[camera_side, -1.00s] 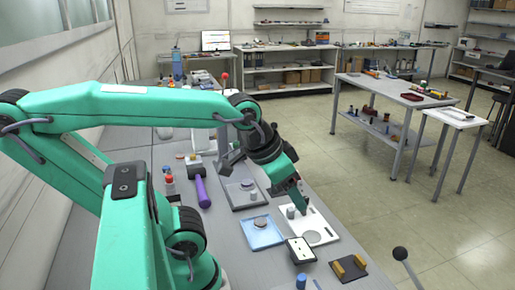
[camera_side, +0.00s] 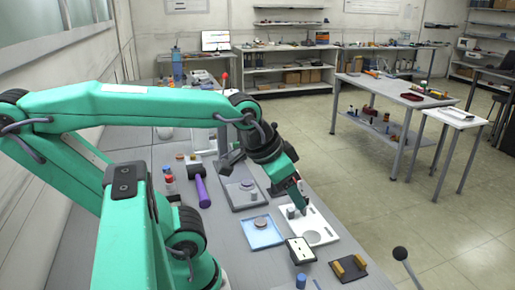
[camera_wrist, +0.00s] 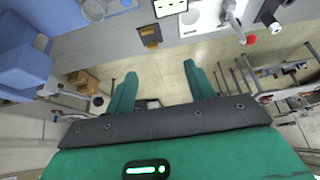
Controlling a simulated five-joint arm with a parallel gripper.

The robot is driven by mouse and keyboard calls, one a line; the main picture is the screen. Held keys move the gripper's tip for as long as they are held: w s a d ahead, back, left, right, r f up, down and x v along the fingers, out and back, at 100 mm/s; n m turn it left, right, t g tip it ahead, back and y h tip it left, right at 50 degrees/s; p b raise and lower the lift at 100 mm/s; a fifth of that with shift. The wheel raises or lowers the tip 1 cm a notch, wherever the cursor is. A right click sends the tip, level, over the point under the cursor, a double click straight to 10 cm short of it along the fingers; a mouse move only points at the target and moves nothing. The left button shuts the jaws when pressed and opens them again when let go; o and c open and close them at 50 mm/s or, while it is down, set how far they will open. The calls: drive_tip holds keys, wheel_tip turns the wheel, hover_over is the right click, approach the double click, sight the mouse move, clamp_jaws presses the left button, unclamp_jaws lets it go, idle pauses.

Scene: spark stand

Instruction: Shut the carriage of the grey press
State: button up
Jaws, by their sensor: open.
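A grey flat fixture (camera_side: 236,203) with a short grey post and a round disc lies on the bench, behind my gripper in the side view. It may be the grey press; its carriage is not clearly told apart. A white plate (camera_side: 322,236) with a grey post and a round recess lies nearer, and it also shows at the top of the wrist view (camera_wrist: 190,28). My gripper (camera_side: 303,208) is over the white plate in the side view. In the wrist view my gripper (camera_wrist: 160,72) has its fingers apart with nothing between them.
A blue tray (camera_side: 262,243), a black-framed panel (camera_side: 301,250) and a dark board with yellow blocks (camera_side: 348,268) lie close by. A purple-handled tool (camera_side: 202,192) is left of the grey fixture. A black-knobbed lever (camera_side: 400,253) rises at the lower right.

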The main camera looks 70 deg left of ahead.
drive_tip(key=shift+c, duration=0.7)
drive_tip(key=n+g, duration=0.6)
drive_tip(key=n, duration=1.2)
hover_over(254, 191)
wheel_tip(254, 191, down, 14)
drive_tip(key=shift+f, duration=0.15)
drive_tip(key=shift+f, duration=0.15)
drive_tip(key=shift+f, duration=3.75)
drive_tip(key=shift+c, duration=0.4)
